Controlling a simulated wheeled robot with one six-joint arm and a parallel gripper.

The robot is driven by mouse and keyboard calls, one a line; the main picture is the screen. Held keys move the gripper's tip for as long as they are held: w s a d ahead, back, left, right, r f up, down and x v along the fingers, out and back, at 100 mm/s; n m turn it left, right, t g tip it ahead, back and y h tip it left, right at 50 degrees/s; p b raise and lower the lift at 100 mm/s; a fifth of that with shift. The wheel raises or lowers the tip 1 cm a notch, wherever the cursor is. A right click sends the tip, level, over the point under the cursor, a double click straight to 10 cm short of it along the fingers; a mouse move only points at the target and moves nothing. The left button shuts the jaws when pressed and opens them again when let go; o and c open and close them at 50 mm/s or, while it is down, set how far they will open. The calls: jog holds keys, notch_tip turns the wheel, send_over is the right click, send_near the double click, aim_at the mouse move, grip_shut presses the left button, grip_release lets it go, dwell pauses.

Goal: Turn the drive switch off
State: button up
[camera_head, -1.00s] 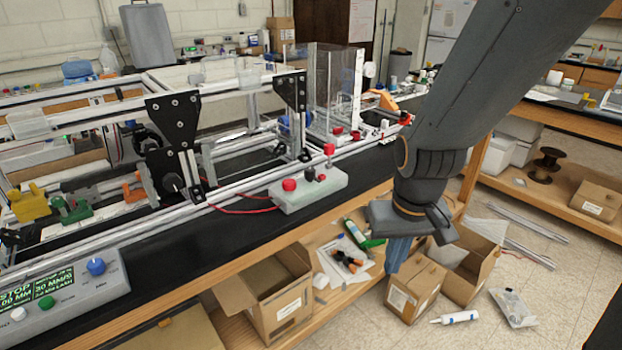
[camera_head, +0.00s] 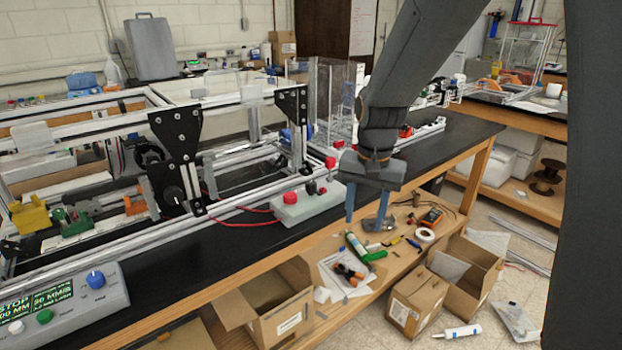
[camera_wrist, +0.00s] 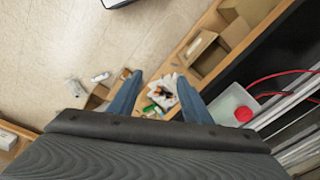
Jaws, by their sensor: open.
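A pale grey switch box (camera_head: 302,208) sits on the black bench top near its front edge. It carries a red round button (camera_head: 290,198), a small dark and red control beside it, and a red-tipped upright stem (camera_head: 330,163) at the back right. I cannot tell which of these is the drive switch, or its position. My gripper (camera_head: 366,212) is open and empty, pointing down just right of the box and apart from it. In the wrist view, the open fingers (camera_wrist: 160,85) have the box (camera_wrist: 230,104) and its red button (camera_wrist: 244,114) to their right.
A control panel (camera_head: 70,308) with a display, a green button and a blue knob stands at lower left. The aluminium extrusion frame (camera_head: 120,235) runs behind the box. Red wires lead left from the box. Open cartons (camera_head: 280,320) and small tools lie on the lower shelf.

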jog(key=w+a+r+m, duration=0.1)
jog(key=w+a+m, duration=0.15)
jog(key=w, duration=0.35)
jog(key=w+a+r+m, duration=0.2)
jog(key=w+m, duration=0.1)
jog(key=w, duration=0.4)
jog(key=m+g, duration=0.1)
jog(key=m, duration=0.5)
send_near(311, 182)
jog(key=shift+s+d+f, duration=0.15)
jog(key=shift+s+f, duration=0.15)
jog(key=shift+w, duration=0.25)
jog(key=shift+a+f, duration=0.15)
jog(key=shift+a, duration=0.05)
notch_tip(311, 182, down, 7)
jog(key=p, duration=0.3)
jog(key=shift+f, duration=0.15)
jog(key=c, duration=1)
jog(key=shift+c, duration=0.2)
